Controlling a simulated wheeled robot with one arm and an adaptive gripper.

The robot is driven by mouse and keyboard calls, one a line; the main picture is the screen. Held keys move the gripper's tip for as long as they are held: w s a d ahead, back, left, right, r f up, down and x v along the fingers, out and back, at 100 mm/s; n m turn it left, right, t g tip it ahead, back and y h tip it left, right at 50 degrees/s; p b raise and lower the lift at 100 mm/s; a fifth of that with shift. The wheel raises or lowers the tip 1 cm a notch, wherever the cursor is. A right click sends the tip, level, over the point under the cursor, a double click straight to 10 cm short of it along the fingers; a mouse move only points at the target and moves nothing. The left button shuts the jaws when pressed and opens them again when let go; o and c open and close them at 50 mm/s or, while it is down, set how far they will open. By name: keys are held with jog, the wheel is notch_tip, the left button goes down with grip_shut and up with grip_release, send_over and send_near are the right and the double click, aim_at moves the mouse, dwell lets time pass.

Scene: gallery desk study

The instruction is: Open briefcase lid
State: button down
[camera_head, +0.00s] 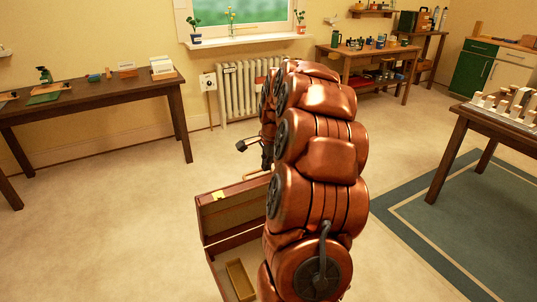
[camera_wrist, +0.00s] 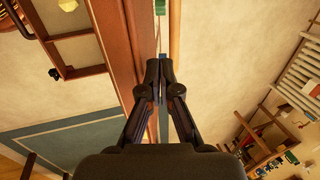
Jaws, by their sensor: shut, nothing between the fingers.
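The brown briefcase (camera_head: 202,222) stands on the floor left of my arm in the head view. Its lid (camera_head: 232,208) is raised, roughly upright, with a tan lining and a small yellow patch near its top edge. The base below it is partly hidden by my arm and cut off by the picture's bottom edge; a tan tray (camera_head: 240,281) shows inside. In the wrist view my gripper (camera_wrist: 159,68) is shut and empty, close to a long red-brown edge of the briefcase (camera_wrist: 117,38). I cannot tell whether it touches. The head view mostly hides the gripper behind my arm.
A dark table (camera_head: 90,96) stands at the back left. A radiator (camera_head: 241,90) is under the window. A workbench (camera_head: 368,58) is at the back, and another table (camera_head: 478,115) stands right near a blue-green rug (camera_head: 480,222). The floor left of the briefcase is clear.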

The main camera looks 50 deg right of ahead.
jog(key=shift+x, duration=0.85)
jog(key=shift+w+d+r, duration=0.1)
jog(key=shift+w+d, duration=0.25)
jog(key=shift+w, duration=0.15)
jog(key=w+d+g+p, duration=0.2)
jog(key=w+p, duration=0.1)
jog(key=w, duration=0.5)
jog(key=shift+d+f+y, duration=0.25)
jog(key=shift+y, duration=0.15)
jog(key=shift+r, duration=0.1)
notch_tip(320, 180, up, 10)
jog(key=p, duration=0.3)
jog(key=shift+p, duration=0.3)
